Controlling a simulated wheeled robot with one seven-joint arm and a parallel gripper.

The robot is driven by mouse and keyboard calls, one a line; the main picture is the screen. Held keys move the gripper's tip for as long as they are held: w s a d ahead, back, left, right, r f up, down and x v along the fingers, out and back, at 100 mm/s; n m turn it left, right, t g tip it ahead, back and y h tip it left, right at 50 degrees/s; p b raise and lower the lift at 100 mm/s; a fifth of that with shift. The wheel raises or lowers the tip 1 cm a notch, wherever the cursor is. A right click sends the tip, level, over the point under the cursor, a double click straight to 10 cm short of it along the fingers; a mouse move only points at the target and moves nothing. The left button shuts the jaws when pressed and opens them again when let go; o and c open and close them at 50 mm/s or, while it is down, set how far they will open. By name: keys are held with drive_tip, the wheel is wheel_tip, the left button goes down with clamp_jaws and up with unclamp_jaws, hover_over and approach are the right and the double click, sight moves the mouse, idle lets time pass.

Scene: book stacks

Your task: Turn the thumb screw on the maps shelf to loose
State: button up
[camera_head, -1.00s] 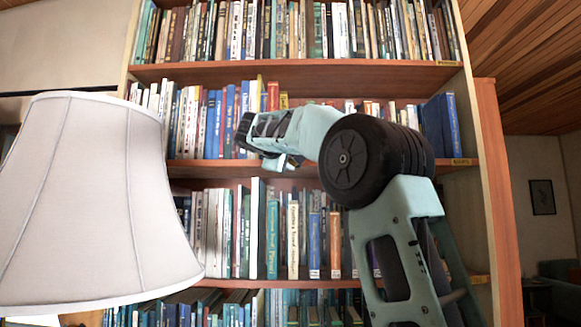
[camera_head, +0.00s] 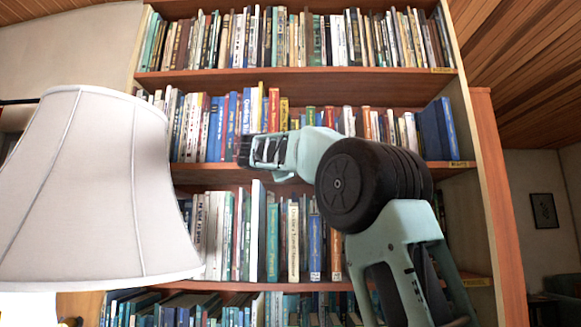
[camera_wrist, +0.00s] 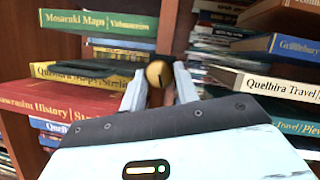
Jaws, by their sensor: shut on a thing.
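The thumb screw (camera_wrist: 158,73) is a round brass knob with a dark slot-like mark, set on the edge of a wooden shelf board in the wrist view. My gripper (camera_wrist: 159,88) is shut on it, one pale finger on each side. In the head view my gripper (camera_head: 246,151) reaches the front of the maps shelf (camera_head: 400,168), and the screw is hidden there. The wrist view is turned sideways, so the books lie flat in it. A green book marked Mosaruki Maps (camera_wrist: 98,22) is beside the board.
A large pale lampshade (camera_head: 90,190) fills the left of the head view, close to the bookcase. Rows of books (camera_head: 295,240) fill the shelves above and below my gripper. In the wrist view, books (camera_wrist: 285,87) flank both fingers closely.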

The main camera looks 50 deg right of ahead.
idle(0.4)
drive_tip(key=o, duration=0.9)
drive_tip(key=shift+o, duration=0.2)
drive_tip(key=b+v, duration=0.6)
drive_tip(key=v, duration=1.1)
drive_tip(key=shift+a+b, duration=0.2)
drive_tip(key=shift+b, duration=0.1)
drive_tip(key=shift+s+f, duration=0.1)
